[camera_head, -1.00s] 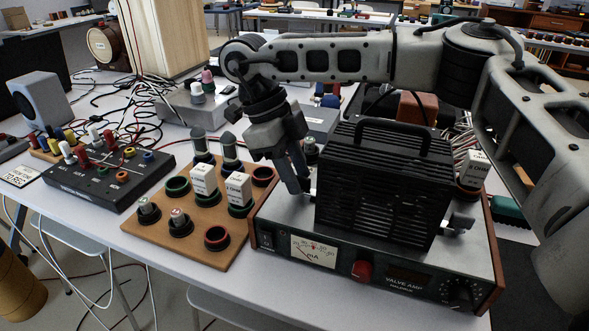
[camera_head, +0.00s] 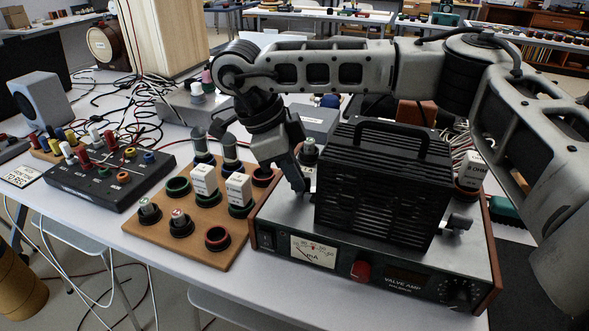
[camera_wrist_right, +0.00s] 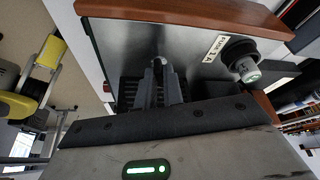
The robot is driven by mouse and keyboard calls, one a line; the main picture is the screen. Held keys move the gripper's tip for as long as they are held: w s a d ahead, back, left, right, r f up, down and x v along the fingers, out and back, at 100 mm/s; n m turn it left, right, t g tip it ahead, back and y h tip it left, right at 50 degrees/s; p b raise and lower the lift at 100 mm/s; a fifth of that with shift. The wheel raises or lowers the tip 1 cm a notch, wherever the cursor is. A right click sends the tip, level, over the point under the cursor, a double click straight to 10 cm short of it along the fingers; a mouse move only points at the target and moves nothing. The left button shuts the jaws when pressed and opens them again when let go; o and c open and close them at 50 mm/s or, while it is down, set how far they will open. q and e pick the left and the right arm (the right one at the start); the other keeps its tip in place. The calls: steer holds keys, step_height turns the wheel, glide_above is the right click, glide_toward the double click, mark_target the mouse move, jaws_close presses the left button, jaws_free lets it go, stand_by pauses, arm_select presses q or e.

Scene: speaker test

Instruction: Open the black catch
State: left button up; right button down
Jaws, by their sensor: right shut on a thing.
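The valve amp (camera_head: 278,243) stands at the table's front, its black slotted cage (camera_head: 378,190) upright on top with a handle. A small catch with a grey metal end (camera_head: 458,222) shows at the cage's right side. My right gripper (camera_head: 303,186) is at the cage's left side, low over the amp's top plate. In the wrist view its fingers (camera_wrist_right: 160,82) are closed together around a small part beside the cage. The fingers mostly hide this part, and its black colour cannot be made out. My left gripper is not in view.
A wooden board (camera_head: 150,240) with valves and sockets lies just left of the amp. A black switch box (camera_head: 100,185) and a grey speaker (camera_head: 40,98) stand farther left among cables. A valve (camera_head: 308,152) stands close behind my right gripper.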

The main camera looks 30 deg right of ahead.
steer(key=n+t, duration=0.1)
steer(key=n, duration=0.1)
steer(key=shift+s+n, duration=0.1)
steer(key=shift+n, duration=0.2)
steer(key=shift+s+n+t+b, duration=0.1)
steer(key=shift+n+t+b, duration=0.25)
steer(key=shift+n, duration=0.65)
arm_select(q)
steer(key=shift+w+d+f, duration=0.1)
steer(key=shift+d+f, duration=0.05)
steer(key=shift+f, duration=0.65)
arm_select(e)
steer(key=shift+a, duration=0.1)
steer(key=shift+n, duration=0.4)
steer(key=c, duration=1.5)
jaws_free()
steer(key=shift+r, duration=0.1)
